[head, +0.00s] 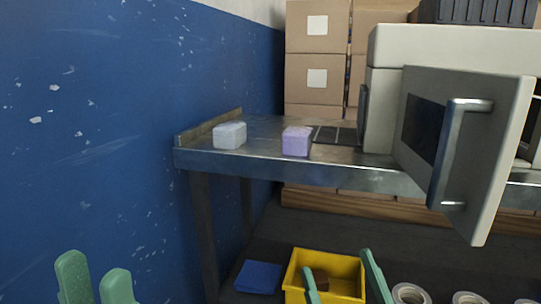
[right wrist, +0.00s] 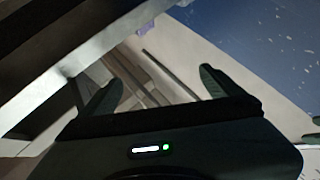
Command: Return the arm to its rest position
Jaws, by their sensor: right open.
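My left gripper (head: 95,266) is at the bottom left of the head view, in front of the blue wall. Its two green fingers stand apart with nothing between them. My right gripper (head: 338,262) is at the bottom middle, its green fingers wide apart, overlapping the yellow bin (head: 300,264) in the picture. The right wrist view also shows the right gripper (right wrist: 158,82) open and empty. A white block (head: 229,135) and a lavender block (head: 297,142) sit on the metal table (head: 275,169), apart from both grippers.
A pale machine (head: 440,46) stands on the table at right, its handled door (head: 485,150) swung open towards me. The yellow bin holds a brown piece (head: 322,280). A blue square (head: 259,277) and several tape rolls (head: 410,293) lie beside it. The blue wall (head: 110,120) bounds the left.

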